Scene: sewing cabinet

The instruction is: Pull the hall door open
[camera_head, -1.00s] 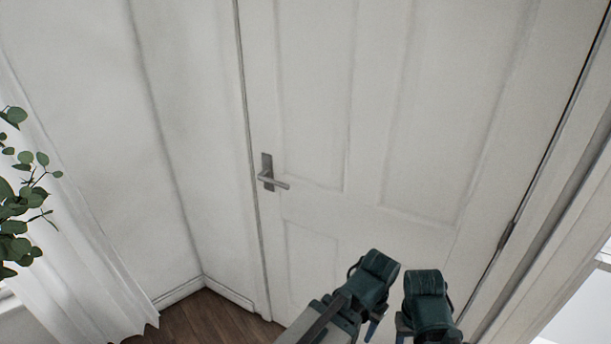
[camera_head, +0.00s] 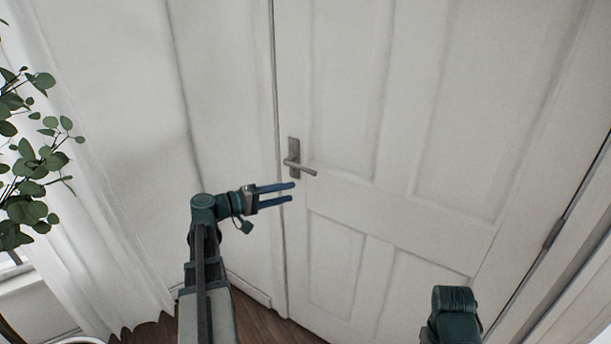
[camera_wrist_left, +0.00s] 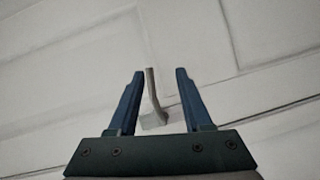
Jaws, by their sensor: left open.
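The white panelled hall door (camera_head: 345,210) is shut in its frame in the head view. Its grey lever handle (camera_head: 300,168) sits near the door's left edge, the lever pointing right. My left gripper (camera_head: 292,192) is open and empty, its two blue fingers pointing right, just below the handle in the picture. In the left wrist view the handle (camera_wrist_left: 153,95) shows between the two open fingers (camera_wrist_left: 160,72), with the door behind it. I cannot tell the exact gap, but nothing is gripped. My right arm (camera_head: 455,315) shows at the bottom right; its fingers are not visible.
A white wall (camera_head: 215,120) meets the door frame on the left. A leafy plant (camera_head: 35,165) and a white curtain (camera_head: 100,240) stand at the far left. A hinge (camera_head: 553,232) shows on the door's right edge. Brown wooden floor (camera_head: 255,320) lies below.

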